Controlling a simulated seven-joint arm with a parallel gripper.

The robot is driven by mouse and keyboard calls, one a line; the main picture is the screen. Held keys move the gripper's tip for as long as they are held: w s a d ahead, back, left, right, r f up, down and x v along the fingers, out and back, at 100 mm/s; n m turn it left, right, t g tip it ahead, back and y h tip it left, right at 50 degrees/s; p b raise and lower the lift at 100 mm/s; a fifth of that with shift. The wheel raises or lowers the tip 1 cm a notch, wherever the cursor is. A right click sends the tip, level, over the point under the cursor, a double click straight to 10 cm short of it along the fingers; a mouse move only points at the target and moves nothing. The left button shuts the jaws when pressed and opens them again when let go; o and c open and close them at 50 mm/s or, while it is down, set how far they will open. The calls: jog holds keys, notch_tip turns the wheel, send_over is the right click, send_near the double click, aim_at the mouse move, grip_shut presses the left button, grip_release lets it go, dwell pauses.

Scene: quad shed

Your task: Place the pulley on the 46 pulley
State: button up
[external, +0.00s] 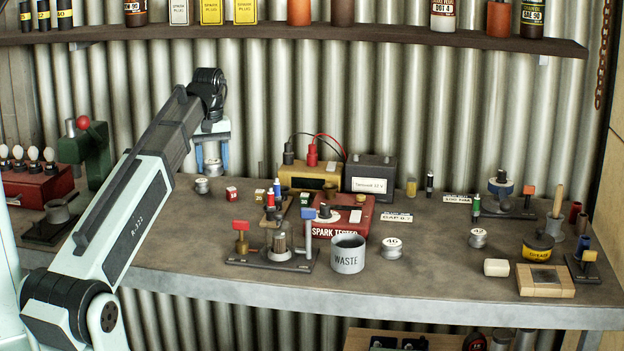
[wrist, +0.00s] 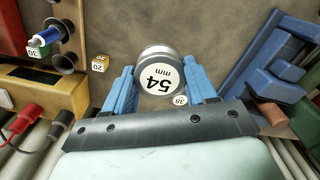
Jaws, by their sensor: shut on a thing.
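My gripper (external: 211,150) is at the back left of the bench, with its blue fingers shut on a grey metal pulley (external: 212,169). In the wrist view the held pulley (wrist: 158,72) shows a white face marked 54 mm between the fingers. A small pulley (external: 202,186) sits on the bench just below and left of it; a small label reading 38 (wrist: 181,100) shows beside the held pulley. The 46 pulley (external: 391,248) stands on the bench right of the waste cup, its label small but seeming to read 46. Its top is clear.
A grey WASTE cup (external: 348,254), a red spark tester (external: 343,218) and a post stand (external: 279,250) lie between my gripper and the 46 pulley. A 42 pulley (external: 478,238) stands further right. A battery (external: 371,176) is at the back. Bare bench surrounds the 46 pulley's front.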

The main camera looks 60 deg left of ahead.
jog(key=w+d+m, duration=0.2)
jog(key=w+d, duration=0.7)
jog(key=d, duration=0.1)
jog(key=m, duration=0.7)
send_near(391, 241)
jog(key=shift+f, duration=3.05)
jog(key=shift+f, duration=0.1)
jog(key=o, duration=1.1)
notch_tip(391, 241, up, 12)
jog(key=shift+r, duration=0.1)
